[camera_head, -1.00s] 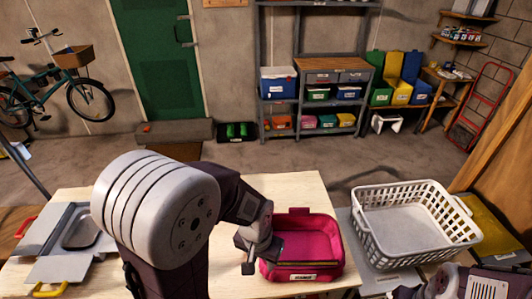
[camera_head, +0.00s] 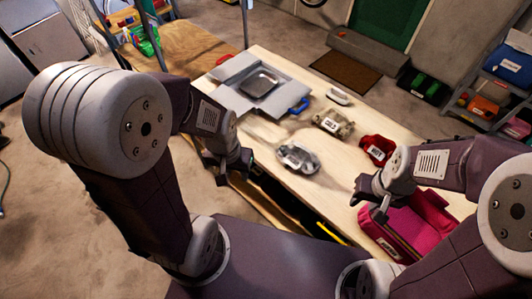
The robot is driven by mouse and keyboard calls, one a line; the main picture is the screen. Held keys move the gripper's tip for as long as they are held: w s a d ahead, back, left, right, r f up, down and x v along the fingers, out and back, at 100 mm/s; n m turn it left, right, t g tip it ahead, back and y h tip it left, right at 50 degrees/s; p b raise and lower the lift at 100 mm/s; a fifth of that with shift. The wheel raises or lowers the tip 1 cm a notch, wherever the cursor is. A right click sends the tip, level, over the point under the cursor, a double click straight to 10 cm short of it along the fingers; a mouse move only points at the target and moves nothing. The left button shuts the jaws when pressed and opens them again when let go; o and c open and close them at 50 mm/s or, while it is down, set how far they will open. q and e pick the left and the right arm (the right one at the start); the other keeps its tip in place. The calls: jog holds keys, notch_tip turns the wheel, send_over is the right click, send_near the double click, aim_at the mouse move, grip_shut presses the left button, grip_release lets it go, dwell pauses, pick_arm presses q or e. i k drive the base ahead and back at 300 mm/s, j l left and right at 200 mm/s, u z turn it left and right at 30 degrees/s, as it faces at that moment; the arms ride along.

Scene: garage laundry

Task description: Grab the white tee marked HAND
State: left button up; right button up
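A grey-white bundle (camera_head: 298,158) with a small label lies near the table's front edge, between my grippers. I cannot read its label, nor tell whether it is the white tee marked HAND. A small white labelled item (camera_head: 339,96) lies further back; its label is also too small to read. A beige bundle (camera_head: 332,123) and a red bundle (camera_head: 377,149) carry labels too. My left gripper (camera_head: 234,168) looks open and empty, left of the grey-white bundle. My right gripper (camera_head: 371,200) looks open, beside the pink bag and apart from the bundles.
The pink open-topped bag (camera_head: 429,207) stands at the table's right, partly hidden by my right arm. A grey folding board (camera_head: 231,72) with a blue handle lies at the table's far left. Bare wood (camera_head: 330,192) shows in front of the bundles.

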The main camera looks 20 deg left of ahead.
aim_at(293, 155)
jog(key=i+j+z, duration=0.2)
jog(key=j+z, duration=0.15)
jog(key=j, duration=0.6)
jog(key=i+j+z, duration=0.1)
jog(key=j+z, duration=0.3)
jog(key=j, duration=0.55)
jog(key=j+z, duration=0.35)
jog(key=j, duration=0.6)
